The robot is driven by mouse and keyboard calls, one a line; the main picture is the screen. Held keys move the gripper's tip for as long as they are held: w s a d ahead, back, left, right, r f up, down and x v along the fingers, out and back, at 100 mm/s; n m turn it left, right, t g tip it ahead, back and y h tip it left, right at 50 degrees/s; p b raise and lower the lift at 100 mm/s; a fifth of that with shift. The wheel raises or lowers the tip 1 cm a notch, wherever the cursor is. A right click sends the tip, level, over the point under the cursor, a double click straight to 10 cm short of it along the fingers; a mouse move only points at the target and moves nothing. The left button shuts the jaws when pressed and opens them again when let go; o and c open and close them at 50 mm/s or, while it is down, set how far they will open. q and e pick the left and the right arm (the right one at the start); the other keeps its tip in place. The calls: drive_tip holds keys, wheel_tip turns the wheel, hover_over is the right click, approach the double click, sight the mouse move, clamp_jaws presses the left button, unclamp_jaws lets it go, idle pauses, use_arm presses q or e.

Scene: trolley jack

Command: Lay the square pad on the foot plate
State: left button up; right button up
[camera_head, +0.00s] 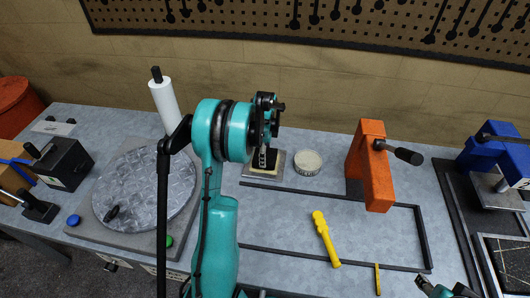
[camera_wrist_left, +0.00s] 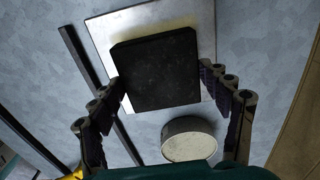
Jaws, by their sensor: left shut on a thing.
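The square pad (camera_wrist_left: 157,70) is black and lies between the fingers of my left gripper (camera_wrist_left: 163,80) in the left wrist view. The gripper is shut on it, one finger at each side edge. The pale metal foot plate (camera_wrist_left: 143,18) is behind the pad and shows past several of its edges. The pad covers most of it and looks slightly turned against it. I cannot tell whether pad and plate touch. In the head view my left gripper (camera_head: 268,157) points down over the foot plate (camera_head: 262,176) and hides part of the pad. Part of my right gripper (camera_head: 446,289) shows at the bottom right.
A round pale tin (camera_head: 307,162) stands just right of the plate, and shows below the pad in the wrist view (camera_wrist_left: 188,140). An orange clamp-like block (camera_head: 370,165) with a black handle stands farther right. A yellow tool (camera_head: 325,238) lies in front. Dark rails (camera_head: 335,194) frame the middle bench.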

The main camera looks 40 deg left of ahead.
use_arm(q)
drive_tip(key=shift+f, duration=0.4)
drive_tip(key=shift+f+b, duration=0.2)
drive_tip(key=shift+b, duration=0.1)
drive_tip(key=o, duration=1.5)
drive_tip(key=shift+c, duration=0.2)
wheel_tip(320, 180, up, 12)
